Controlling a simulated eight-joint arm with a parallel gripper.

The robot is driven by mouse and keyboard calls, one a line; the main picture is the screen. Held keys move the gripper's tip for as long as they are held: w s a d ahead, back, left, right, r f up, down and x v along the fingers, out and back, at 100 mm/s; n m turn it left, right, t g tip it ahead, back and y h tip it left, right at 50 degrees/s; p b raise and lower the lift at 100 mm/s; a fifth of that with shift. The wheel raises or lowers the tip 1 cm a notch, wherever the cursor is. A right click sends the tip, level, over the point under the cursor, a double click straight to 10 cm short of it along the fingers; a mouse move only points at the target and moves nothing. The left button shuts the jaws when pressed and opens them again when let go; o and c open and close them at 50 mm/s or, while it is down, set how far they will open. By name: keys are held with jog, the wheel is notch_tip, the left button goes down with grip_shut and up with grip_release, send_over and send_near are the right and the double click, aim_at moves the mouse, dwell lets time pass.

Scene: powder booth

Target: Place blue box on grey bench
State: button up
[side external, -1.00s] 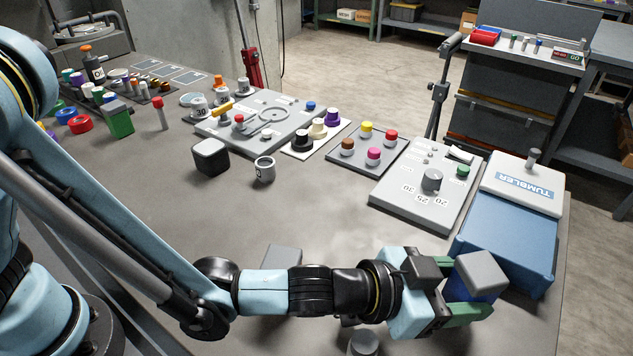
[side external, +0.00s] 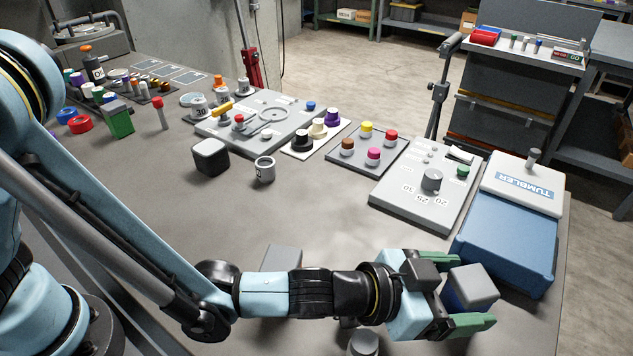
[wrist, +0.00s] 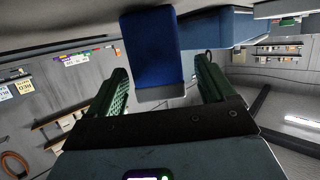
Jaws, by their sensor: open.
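The blue box (side external: 455,298) with a grey top stands upright near the right front of the grey bench (side external: 310,215). Its base is hidden by my gripper, so I cannot see the contact with the bench. My gripper (side external: 472,291) is open, with one green finger on each side of the box. In the wrist view the blue box (wrist: 152,48) sits between the spread fingers of my gripper (wrist: 160,82), with a visible gap to each.
The blue and white tumbler (side external: 507,240) stands just behind the box. The panel with a grey dial (side external: 425,205) is left of it. A grey block (side external: 282,257) and a round grey-topped piece (side external: 363,342) are close to my arm. The bench's middle is clear.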

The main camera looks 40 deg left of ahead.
jog(key=shift+s+r, duration=0.1)
jog(key=shift+r, duration=0.35)
jog(key=v, duration=1.1)
jog(key=shift+s+a, duration=0.3)
jog(key=shift+r, duration=0.1)
